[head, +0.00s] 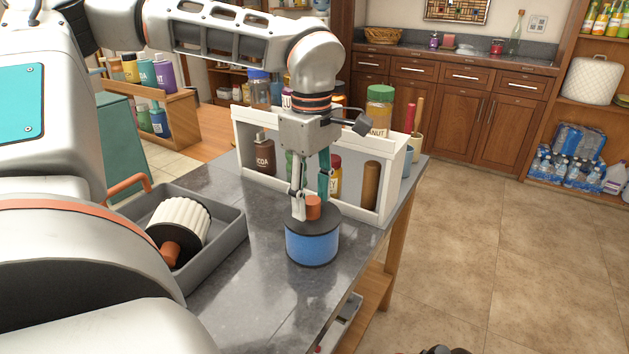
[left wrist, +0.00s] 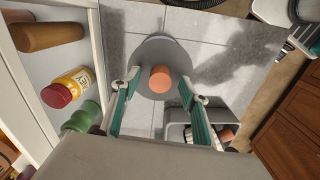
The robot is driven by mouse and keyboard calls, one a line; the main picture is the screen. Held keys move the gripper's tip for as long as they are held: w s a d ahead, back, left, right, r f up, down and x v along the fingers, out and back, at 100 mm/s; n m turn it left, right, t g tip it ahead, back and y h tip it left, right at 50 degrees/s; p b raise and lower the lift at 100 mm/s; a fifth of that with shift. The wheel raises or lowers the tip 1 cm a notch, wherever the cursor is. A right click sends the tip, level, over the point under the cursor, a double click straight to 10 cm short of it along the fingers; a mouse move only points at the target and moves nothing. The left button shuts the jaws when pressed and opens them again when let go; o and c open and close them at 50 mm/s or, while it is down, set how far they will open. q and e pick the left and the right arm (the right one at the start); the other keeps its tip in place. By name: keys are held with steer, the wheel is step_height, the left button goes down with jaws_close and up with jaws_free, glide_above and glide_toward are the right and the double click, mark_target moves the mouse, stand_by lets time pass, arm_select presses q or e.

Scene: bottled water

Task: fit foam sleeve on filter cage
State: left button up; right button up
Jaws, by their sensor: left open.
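A blue sleeve-like band (head: 312,245) wraps a short upright cylinder with a dark grey top (head: 330,219) and an orange knob (head: 313,208). It stands on the grey table near its right edge. A white pleated cylinder (head: 184,219) with a black end and orange knob lies tilted in a grey tray.
The tray (head: 231,236) stands left of the blue cylinder. A white shelf box (head: 375,212) with bottles and jars stands close behind my left gripper. The table's right edge (head: 345,300) is near the cylinder. A dark shape at the bottom edge is cut off.

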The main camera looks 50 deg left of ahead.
steer(key=shift+s, duration=0.1)
arm_select(q)
steer(key=c, duration=1.2)
step_height(320, 180, up, 6)
steer(key=shift+r+p, duration=0.1)
steer(key=shift+p, duration=0.65)
steer(key=shift+c, duration=0.2)
arm_select(e)
steer(key=r, duration=0.1)
steer(key=w+r, duration=0.1)
steer(key=shift+w+r, duration=0.15)
steer(key=shift+r, duration=0.15)
arm_select(q)
steer(key=shift+d, duration=0.1)
arm_select(e)
steer(key=shift+d, duration=0.1)
